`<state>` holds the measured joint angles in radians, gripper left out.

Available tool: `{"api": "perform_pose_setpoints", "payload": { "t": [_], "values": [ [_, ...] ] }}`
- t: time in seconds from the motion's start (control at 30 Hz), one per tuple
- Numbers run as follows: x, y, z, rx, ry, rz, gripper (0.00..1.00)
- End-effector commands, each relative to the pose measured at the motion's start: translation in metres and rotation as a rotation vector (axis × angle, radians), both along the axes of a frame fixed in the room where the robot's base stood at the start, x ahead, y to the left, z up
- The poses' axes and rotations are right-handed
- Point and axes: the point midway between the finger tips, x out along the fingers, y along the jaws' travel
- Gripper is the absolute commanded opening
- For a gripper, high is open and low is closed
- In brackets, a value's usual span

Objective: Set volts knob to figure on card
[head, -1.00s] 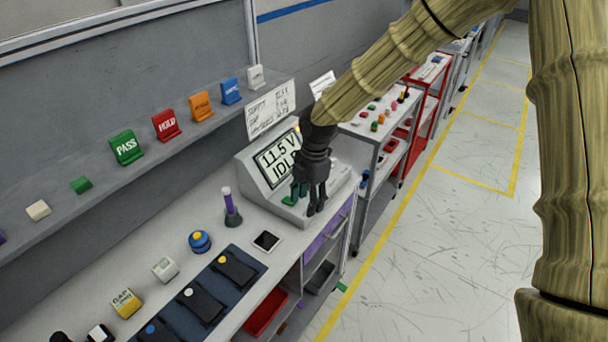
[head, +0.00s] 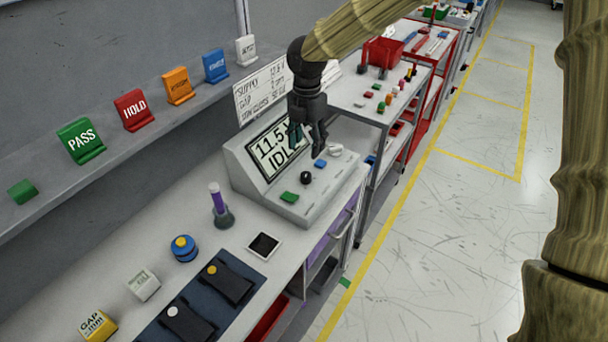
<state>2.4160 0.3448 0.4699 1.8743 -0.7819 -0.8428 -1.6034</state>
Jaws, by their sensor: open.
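The grey console (head: 240,170) stands on the bench, and its screen (head: 268,158) reads 11.5 and IDLE, partly covered by my gripper. Its sloped front carries a black knob (head: 306,178), a white knob (head: 335,150), a blue button (head: 320,164) and a green button (head: 289,197). I cannot read which knob is for volts. The white card (head: 261,91) behind the console has handwritten lines starting with SUPPLY; its figure looks like 12-point-something V but is too small to be sure. My gripper (head: 307,147) is open and empty, fingers down, in front of the screen and apart from the knobs.
A purple-filled tube in a holder (head: 219,205), a white-framed dark pad (head: 264,245) and a blue button unit (head: 184,248) stand left of the console. A shelf with coloured signs (head: 133,109) runs behind. A cart with a red bin (head: 381,53) stands beyond.

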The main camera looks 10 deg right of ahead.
Motion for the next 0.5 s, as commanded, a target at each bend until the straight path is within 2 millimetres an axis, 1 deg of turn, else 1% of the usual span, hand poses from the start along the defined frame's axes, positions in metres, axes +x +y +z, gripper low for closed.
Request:
{"api": "perform_pose_setpoints", "payload": {
  "t": [0.03, 0.23, 0.33, 0.5],
  "values": [
    [0.000, 0.000, -0.008, 0.000, -0.001, 0.000, 0.51],
    [0.000, 0.002, -0.014, 0.000, 0.000, 0.003, 0.51],
    [0.000, 0.003, -0.022, -0.001, 0.002, 0.004, 0.51],
    [0.000, 0.003, -0.047, -0.001, 0.003, 0.004, 0.51]
  ]
}}
